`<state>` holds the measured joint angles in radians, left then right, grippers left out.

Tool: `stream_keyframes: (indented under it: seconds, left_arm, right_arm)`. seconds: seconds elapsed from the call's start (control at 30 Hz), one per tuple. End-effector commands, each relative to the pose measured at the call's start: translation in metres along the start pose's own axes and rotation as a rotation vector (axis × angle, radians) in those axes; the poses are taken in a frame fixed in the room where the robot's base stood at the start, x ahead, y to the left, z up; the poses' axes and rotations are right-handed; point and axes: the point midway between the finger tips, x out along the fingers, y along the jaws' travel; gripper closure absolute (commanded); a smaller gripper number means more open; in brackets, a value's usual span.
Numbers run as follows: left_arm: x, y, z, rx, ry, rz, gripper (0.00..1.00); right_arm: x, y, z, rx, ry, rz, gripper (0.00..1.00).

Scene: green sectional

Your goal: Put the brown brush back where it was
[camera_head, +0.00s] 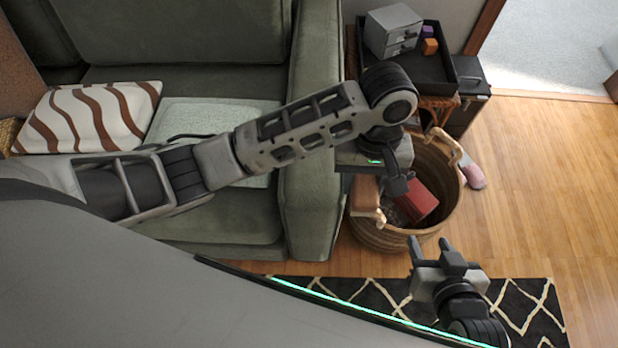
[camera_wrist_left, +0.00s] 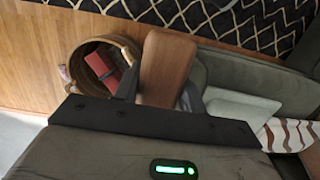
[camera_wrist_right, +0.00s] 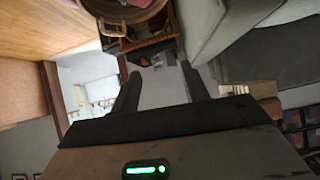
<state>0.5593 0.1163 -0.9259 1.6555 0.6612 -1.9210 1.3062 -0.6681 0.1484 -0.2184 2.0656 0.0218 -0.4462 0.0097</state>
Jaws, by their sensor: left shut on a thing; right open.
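My left gripper (camera_head: 382,190) is shut on the brown brush (camera_head: 365,192) and holds it over the near left part of the wicker basket (camera_head: 448,205). In the left wrist view the brush (camera_wrist_left: 168,62) shows its flat brown wooden face between the fingers (camera_wrist_left: 160,95), with the basket (camera_wrist_left: 80,60) beyond it to the left. The brush's far side is hidden. My right gripper (camera_head: 442,250) is open and empty near the basket's front right, above the patterned rug. The right wrist view shows nothing between its fingers (camera_wrist_right: 158,90).
A red box-like thing (camera_head: 415,203) lies in the basket. Behind it stands a small table with a black tray (camera_head: 432,72), a grey drawer unit (camera_head: 393,30) and small blocks (camera_head: 429,45). The green sofa (camera_head: 308,110) is left. Pink slippers (camera_head: 473,175) lie on open floor right.

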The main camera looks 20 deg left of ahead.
Motion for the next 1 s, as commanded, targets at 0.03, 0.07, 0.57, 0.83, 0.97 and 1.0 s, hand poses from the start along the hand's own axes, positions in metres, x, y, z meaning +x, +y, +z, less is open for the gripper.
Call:
stream_keyframes:
  seconds: [0.03,0.07,0.57,0.83,0.97,1.0]
  left_arm:
    - [0.003,0.007,0.001,-0.009,0.003,0.001,0.84]
    - [0.004,0.007,0.001,-0.015,0.004,-0.001,0.84]
    - [0.053,-0.071,-0.072,-0.023,0.003,-0.004,0.84]
    - [0.079,-0.088,-0.091,-0.018,0.004,0.000,0.84]
    - [0.089,-0.095,-0.097,-0.020,0.004,-0.001,0.84]
    - [0.095,-0.096,-0.099,-0.018,0.003,-0.001,0.84]
  right_arm:
    - [0.002,0.000,0.002,0.000,0.003,-0.002,0.55]
    - [0.002,0.000,0.002,0.000,0.004,-0.002,0.55]
    - [0.005,-0.001,0.005,0.006,0.008,-0.005,0.55]
    - [0.005,-0.001,-0.001,0.014,0.027,-0.010,0.55]
    - [0.006,-0.002,0.001,0.017,0.026,-0.011,0.55]
    - [0.007,-0.002,0.003,0.018,0.025,-0.011,0.55]
